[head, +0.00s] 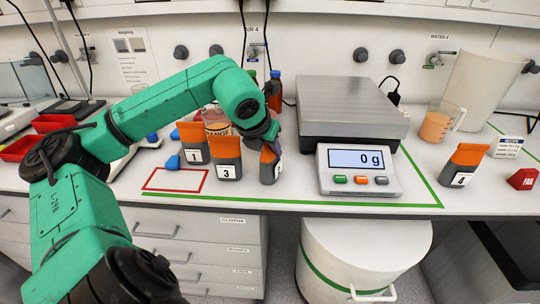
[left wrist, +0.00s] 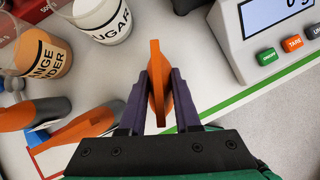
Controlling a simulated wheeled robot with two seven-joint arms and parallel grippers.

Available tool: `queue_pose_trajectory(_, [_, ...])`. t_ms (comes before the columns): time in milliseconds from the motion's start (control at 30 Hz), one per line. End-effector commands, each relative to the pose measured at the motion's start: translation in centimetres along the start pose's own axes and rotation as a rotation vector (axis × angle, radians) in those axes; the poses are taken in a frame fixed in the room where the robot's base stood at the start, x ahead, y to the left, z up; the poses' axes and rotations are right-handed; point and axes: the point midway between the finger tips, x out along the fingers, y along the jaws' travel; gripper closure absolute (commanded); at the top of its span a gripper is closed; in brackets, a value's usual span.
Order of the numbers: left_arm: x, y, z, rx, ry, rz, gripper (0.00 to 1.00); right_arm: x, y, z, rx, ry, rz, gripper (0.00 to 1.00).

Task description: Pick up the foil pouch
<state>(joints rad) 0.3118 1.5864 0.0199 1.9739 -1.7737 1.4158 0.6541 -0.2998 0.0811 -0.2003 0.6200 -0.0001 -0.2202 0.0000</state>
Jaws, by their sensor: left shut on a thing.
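My left gripper (head: 264,136) is shut on an orange and grey foil pouch (head: 268,166), left of the scale. The gripper covers much of the pouch in the head view, and its number label is hard to read. In the left wrist view the two purple fingers press on both sides of the pouch (left wrist: 156,85), seen edge-on. I cannot tell whether its base touches the bench. Similar pouches marked 1 (head: 194,143) and 3 (head: 225,158) stand to its left, and one marked 4 (head: 464,165) stands at the far right. My right gripper is out of view.
A scale (head: 357,172) reading 0 g stands close right of the held pouch. Jars marked orange powder (left wrist: 42,60) and sugar (left wrist: 103,18) stand behind and left. A red outlined square (head: 175,180) lies at the front left. A beaker (head: 437,123) stands right of the scale.

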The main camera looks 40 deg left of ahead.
Motion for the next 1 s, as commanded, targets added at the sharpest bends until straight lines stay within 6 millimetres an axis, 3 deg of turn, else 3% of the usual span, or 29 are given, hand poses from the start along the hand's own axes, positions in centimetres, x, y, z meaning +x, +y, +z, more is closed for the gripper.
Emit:
queue_pose_trajectory(167, [-1.9,0.0,1.2,0.0,-0.002,0.0,1.0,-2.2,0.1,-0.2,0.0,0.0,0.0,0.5])
queue_pose_trajectory(267, [-4.0,0.0,2.6,0.0,-0.002,0.0,1.0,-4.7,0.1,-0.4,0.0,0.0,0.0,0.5])
queue_pose_trajectory(500, [-11.2,0.0,7.3,-0.001,-0.003,-0.003,1.0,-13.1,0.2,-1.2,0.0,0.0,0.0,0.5])
queue_pose_trajectory(600, [-13.7,-0.1,8.9,-0.002,-0.004,-0.004,1.0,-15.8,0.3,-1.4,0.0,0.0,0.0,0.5])
queue_pose_trajectory(700, [-15.6,-0.1,10.1,-0.002,-0.004,-0.005,1.0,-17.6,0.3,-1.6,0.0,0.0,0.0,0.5])
queue_pose_trajectory(800, [-16.5,0.0,10.7,-0.002,-0.004,-0.003,1.0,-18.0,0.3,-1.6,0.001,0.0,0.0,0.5])
queue_pose_trajectory(1000, [-16.8,0.0,10.8,-0.001,-0.001,-0.001,1.0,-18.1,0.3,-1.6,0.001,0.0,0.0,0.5])
